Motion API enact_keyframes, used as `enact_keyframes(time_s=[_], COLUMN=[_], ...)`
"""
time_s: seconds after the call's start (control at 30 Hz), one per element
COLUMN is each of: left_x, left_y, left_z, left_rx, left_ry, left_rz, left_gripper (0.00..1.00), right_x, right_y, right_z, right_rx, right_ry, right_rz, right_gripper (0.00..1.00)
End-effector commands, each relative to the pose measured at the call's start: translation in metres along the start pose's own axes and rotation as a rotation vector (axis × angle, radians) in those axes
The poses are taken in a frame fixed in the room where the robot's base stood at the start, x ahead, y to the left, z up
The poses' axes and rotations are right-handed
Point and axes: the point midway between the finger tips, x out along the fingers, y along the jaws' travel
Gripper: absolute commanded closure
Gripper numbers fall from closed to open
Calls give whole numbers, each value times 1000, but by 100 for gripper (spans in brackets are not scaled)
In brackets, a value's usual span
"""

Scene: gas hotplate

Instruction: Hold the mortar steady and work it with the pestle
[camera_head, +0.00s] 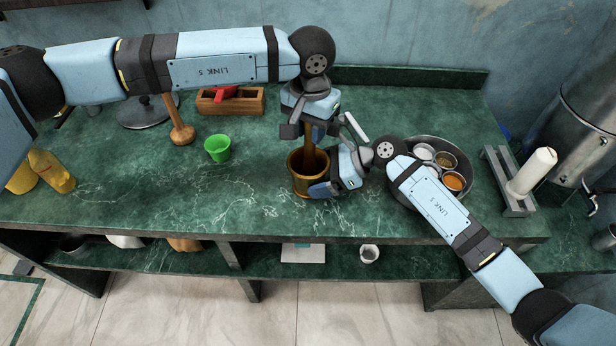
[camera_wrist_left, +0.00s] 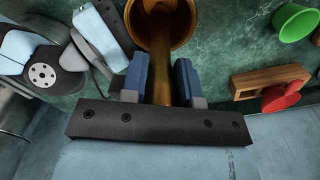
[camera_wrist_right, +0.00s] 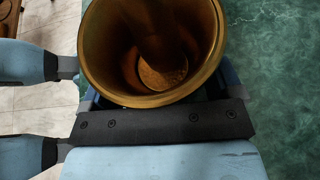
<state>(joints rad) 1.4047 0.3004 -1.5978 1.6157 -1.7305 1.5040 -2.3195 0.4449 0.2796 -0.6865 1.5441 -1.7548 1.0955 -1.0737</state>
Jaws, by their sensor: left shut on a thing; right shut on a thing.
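The brass-brown mortar (camera_head: 297,178) stands on the green marble counter, in the middle of the head view. My right gripper (camera_head: 333,182) is shut on the mortar from the right, its fingers on either side of the wall in the right wrist view (camera_wrist_right: 160,92). The pestle (camera_head: 309,150) stands nearly upright with its lower end inside the mortar; its rounded end shows there in the right wrist view (camera_wrist_right: 162,72). My left gripper (camera_head: 309,128) is above the mortar, shut on the pestle's shaft, also seen in the left wrist view (camera_wrist_left: 161,82).
A green cup (camera_head: 217,149) and a wooden box (camera_head: 230,105) with a red thing stand to the left. A wooden mallet-like piece (camera_head: 181,132) is further left. A metal pan (camera_head: 462,160) with small bowls lies under my right arm.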

Motion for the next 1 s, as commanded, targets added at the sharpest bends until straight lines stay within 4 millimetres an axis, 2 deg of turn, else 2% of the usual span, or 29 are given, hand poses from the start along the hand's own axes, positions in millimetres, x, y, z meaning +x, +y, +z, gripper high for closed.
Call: enact_keyframes(time_s=[0.47, 1.0], left_x=[-8, -71], left_y=[-2, -1], left_z=[-3, -2], left_rx=[-6, -3], left_ry=[12, 7], left_rz=[0, 0], left_gripper=[100, 100], right_x=[3, 1], right_y=[4, 2], right_z=[1, 1], right_rx=[-8, -4], right_ry=[0, 0], right_rz=[9, 4], right_gripper=[26, 26])
